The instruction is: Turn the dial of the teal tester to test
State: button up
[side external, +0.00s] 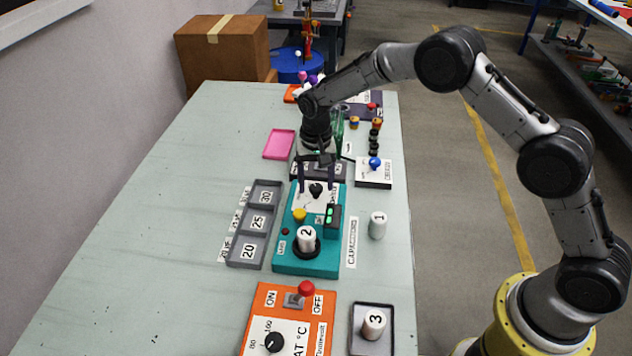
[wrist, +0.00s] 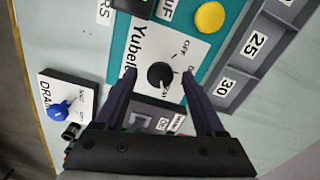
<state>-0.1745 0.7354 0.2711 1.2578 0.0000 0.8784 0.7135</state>
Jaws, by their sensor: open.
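The teal tester (side external: 285,262) lies on the table with a white dial plate at its far end; its teal face also shows in the wrist view (wrist: 121,60). The black dial (wrist: 160,75) is on that plate, with OFF and other partly hidden labels around it. It also shows in the side view (side external: 316,190). Which label it points at is not clear. My gripper (wrist: 159,76) is open, pointing down, with one finger on each side of the dial. Whether the fingers touch it cannot be told. White cylinder 2 (side external: 307,238) stands in the tester's round holder.
A grey tray labelled 20, 25, 30 (side external: 268,184) is left. Cylinder 1 (side external: 378,226) and a blue-knobbed DRAIN box (side external: 374,176) are right. An orange heater box (side external: 262,300) is nearer.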

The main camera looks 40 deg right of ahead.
notch_tip(320, 180, up, 14)
jog(key=shift+f, duration=0.2)
dwell(0.4)
notch_tip(320, 180, up, 6)
jog(key=t, duration=0.1)
send_over(317, 186)
jog(key=d, duration=0.1)
jog(key=s+d+r+t, duration=0.1)
jog(key=s+d+r, duration=0.1)
jog(key=s+r, duration=0.35)
jog(key=s+d+r+t, duration=0.2)
jog(key=s+d+r, duration=0.2)
jog(key=s+r, duration=0.6)
jog(key=s+d+f+n+t, duration=0.2)
jog(key=s+f, duration=0.1)
jog(key=s, duration=1.1)
jog(key=s+f+n, duration=0.4)
jog(key=s+f, duration=0.3)
jog(key=shift+f, duration=0.35)
